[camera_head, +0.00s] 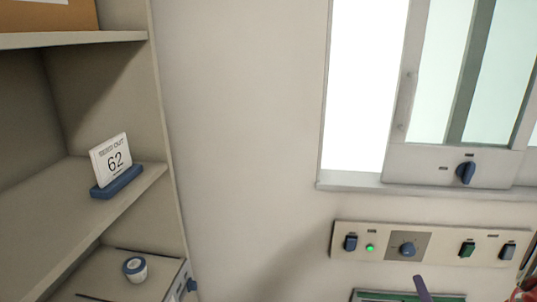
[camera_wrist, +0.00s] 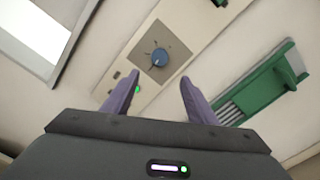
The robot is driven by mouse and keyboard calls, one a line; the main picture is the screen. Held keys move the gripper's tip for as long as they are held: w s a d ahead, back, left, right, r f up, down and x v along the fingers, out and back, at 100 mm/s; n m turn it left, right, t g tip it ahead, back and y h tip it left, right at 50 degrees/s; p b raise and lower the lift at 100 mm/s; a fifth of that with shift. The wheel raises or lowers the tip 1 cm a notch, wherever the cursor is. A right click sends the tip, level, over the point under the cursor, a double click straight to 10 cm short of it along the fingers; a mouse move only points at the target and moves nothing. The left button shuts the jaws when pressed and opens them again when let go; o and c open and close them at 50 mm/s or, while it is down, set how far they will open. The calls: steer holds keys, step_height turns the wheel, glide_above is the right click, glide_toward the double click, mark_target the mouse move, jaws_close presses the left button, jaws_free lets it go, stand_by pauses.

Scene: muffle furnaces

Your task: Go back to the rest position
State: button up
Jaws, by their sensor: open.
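My gripper (camera_wrist: 158,98) is open and empty in the wrist view, its two purple fingers spread apart. Beyond the fingers is a pale control panel (camera_wrist: 188,22) with a blue round knob (camera_wrist: 160,57) on a grey square. In the head view one purple finger (camera_head: 422,288) shows at the bottom edge, below the control panel (camera_head: 433,245); the rest of the gripper is out of that view.
A windowed cabinet (camera_head: 397,165) is above the panel. A green slotted part (camera_wrist: 262,88) is right of my fingers. Plain wall lies between.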

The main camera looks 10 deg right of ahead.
steer(key=s+d+f+m+g, duration=0.1)
steer(key=s+f+m+g, duration=0.35)
steer(key=f+m, duration=0.25)
steer(key=s+d+f+m+g, duration=0.1)
steer(key=s+f+m+g, duration=0.2)
steer(key=f+m+g, duration=0.3)
steer(key=s+a+r+m+y, duration=0.1)
steer(key=a+r+m, duration=0.1)
steer(key=a+r, duration=0.7)
steer(key=s+a+r+m+g+y, duration=0.1)
steer(key=a+r+m+y, duration=0.1)
steer(key=a+r, duration=0.8)
steer(key=s+a+r+m+y, duration=0.2)
steer(key=a+r+m, duration=0.2)
steer(key=a+r, duration=0.6)
steer(key=a, duration=0.6)
steer(key=shift+a+r, duration=0.15)
steer(key=shift+a, duration=0.2)
